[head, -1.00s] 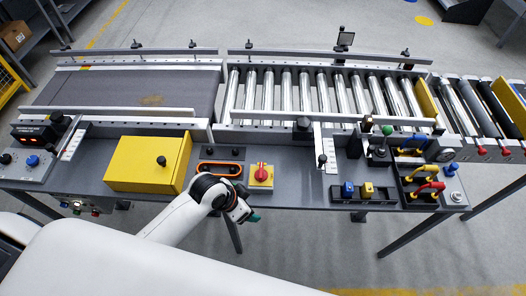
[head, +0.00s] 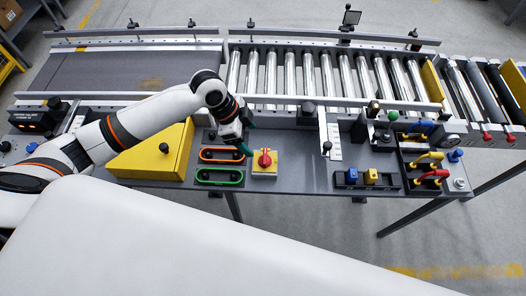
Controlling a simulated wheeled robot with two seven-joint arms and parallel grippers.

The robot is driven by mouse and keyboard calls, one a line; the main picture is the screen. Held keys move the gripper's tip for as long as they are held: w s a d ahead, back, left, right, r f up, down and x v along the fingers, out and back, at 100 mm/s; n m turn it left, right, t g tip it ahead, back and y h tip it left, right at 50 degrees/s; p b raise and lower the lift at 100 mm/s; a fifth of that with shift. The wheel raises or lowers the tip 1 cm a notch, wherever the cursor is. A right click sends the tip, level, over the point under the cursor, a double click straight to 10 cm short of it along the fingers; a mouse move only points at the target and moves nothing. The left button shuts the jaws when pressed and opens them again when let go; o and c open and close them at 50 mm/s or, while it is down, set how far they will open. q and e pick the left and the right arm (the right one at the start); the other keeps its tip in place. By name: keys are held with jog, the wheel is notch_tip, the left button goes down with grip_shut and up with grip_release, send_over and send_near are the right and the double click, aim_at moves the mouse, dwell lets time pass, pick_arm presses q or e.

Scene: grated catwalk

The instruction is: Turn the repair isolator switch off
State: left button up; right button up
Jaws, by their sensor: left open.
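A red rotary knob on a yellow plate (head: 264,170), which looks like the isolator switch, sits on the grey bench panel right of the orange-ringed and green-ringed plates. The exact angle of its red handle is hard to read. My left gripper (head: 247,139) is open, with green-tipped fingers pointing down just above and left of the red knob. Whether a fingertip touches the knob cannot be told. My right gripper is not in view.
A yellow box (head: 150,163) stands left of the switch under my left arm. An orange-ringed plate (head: 222,155) and a green-ringed plate (head: 219,176) lie beside the switch. A roller conveyor (head: 330,75) runs behind.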

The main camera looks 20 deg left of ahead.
aim_at(264, 156)
pick_arm(q)
jog(key=x, duration=1)
jog(key=shift+d+f, duration=0.15)
jog(key=shift+f, duration=0.15)
